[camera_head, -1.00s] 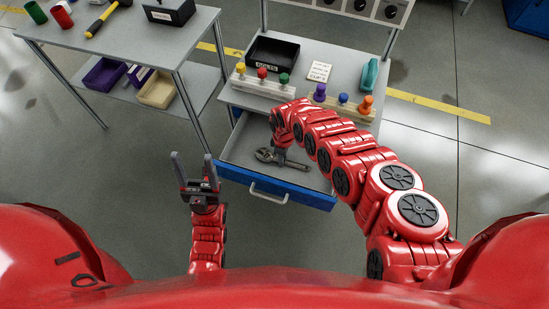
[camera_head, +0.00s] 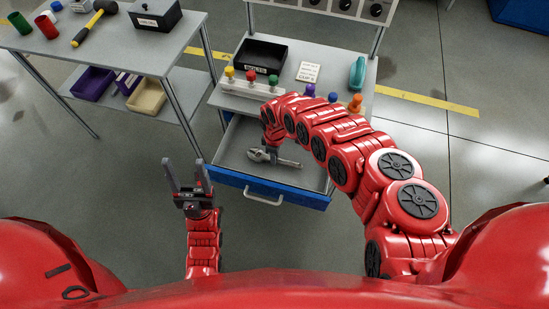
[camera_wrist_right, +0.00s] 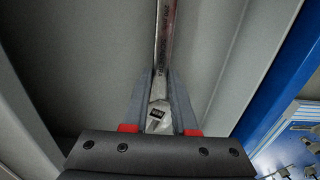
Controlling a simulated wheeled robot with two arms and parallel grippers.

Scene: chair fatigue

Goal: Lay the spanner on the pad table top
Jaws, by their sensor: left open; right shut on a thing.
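The metal spanner (camera_head: 288,162) shows in the head view over the open drawer (camera_head: 235,157), its jaw end to the left. My right gripper (camera_head: 271,154) reaches down from above and is shut on the spanner. In the right wrist view the spanner's handle (camera_wrist_right: 166,40) runs up the picture from between the fingers of my right gripper (camera_wrist_right: 158,100). I cannot tell whether the spanner touches the drawer floor. My left gripper (camera_head: 187,177) is open and empty, left of the drawer. No surface is clearly marked as the pad table top.
The grey bench (camera_head: 322,98) above the drawer holds a black bolts tray (camera_head: 262,55), coloured knobbed pieces, a card (camera_head: 309,71) and a teal object (camera_head: 357,73). The grey table (camera_head: 60,59) at left holds a hammer (camera_head: 95,23), cups and a black box (camera_head: 154,15); bins sit beneath.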

